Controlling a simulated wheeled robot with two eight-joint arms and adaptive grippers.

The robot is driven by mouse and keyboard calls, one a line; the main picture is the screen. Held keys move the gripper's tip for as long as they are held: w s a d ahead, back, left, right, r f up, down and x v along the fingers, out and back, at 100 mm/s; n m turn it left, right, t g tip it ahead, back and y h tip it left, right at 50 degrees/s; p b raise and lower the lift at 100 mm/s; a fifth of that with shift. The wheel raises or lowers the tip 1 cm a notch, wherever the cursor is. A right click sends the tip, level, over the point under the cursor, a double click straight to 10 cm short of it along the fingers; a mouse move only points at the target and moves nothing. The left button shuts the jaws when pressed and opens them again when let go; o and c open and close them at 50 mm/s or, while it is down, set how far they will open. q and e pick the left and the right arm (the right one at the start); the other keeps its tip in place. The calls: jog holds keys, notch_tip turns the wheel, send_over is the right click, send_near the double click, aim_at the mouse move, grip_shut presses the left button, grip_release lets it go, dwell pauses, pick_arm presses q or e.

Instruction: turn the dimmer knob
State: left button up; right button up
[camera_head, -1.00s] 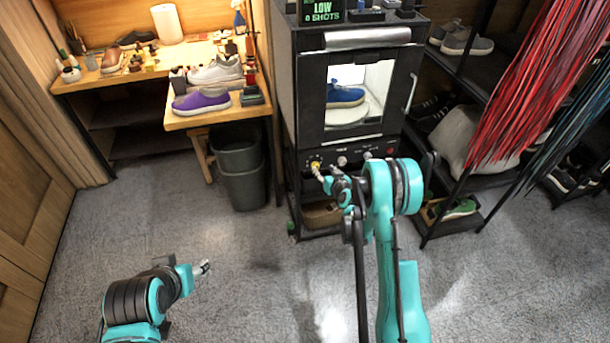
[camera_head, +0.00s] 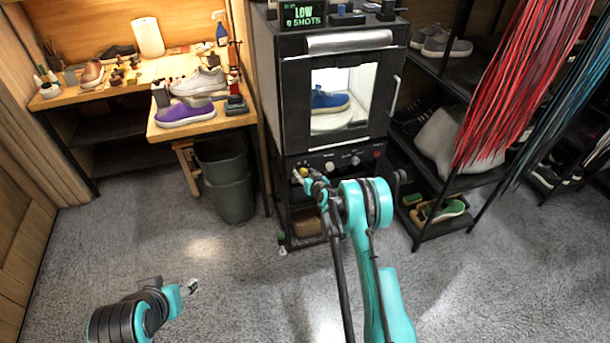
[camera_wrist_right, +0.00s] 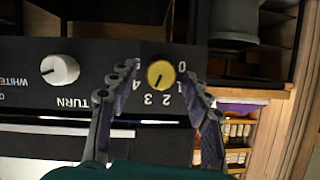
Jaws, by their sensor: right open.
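A white knob (camera_wrist_right: 60,70) marked TURN is beside the yellow one. A blue sneaker (camera_head: 328,101) stands inside the lit cabinet, under a LOW 0 SHOTS display (camera_head: 303,14). A workbench with shoes and a grey bin (camera_head: 228,185) are left, a shoe rack (camera_head: 430,228) right.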

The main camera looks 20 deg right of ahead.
grip_shut()
jog(key=m+y, duration=0.1)
jog(key=m, duration=0.1)
jog(key=shift+d+m+y, duration=0.25)
jog(key=shift+m+y, duration=0.05)
jog(key=shift+y, duration=0.1)
jog(key=m+y, duration=0.2)
jog(key=m, duration=0.1)
jog(key=shift+d+f+t, duration=0.1)
jog(key=shift+f+t, duration=0.1)
jog(key=shift+t, duration=0.1)
jog(key=shift+m, duration=0.4)
grip_release()
